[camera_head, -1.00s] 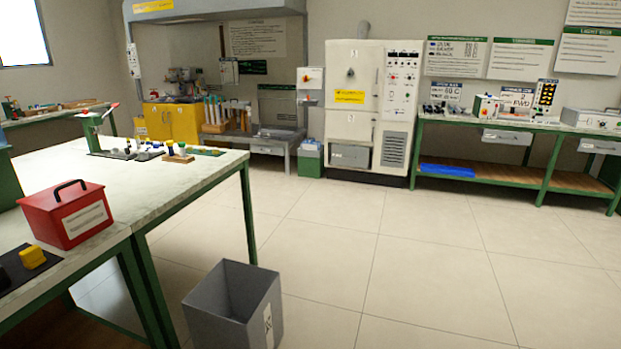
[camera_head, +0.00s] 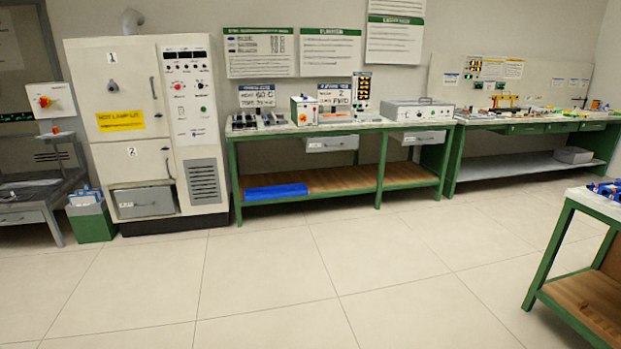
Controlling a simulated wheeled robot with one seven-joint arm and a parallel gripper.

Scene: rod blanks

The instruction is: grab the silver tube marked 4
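I cannot make out a silver tube marked 4 in the head view. Small items stand on the green-framed bench (camera_head: 330,128) against the back wall, too small to read. Blue items (camera_head: 606,188) lie on the corner of a nearer table at the right edge, and I cannot tell what they are. My gripper is not in view.
A white cabinet (camera_head: 88,75) with doors marked 1 and 2 stands at the back left. A blue tray (camera_head: 276,191) lies on the bench's lower shelf. A long bench (camera_head: 540,120) stands at the back right. A green-framed table (camera_head: 548,245) is at the right. The tiled floor (camera_head: 270,270) ahead is clear.

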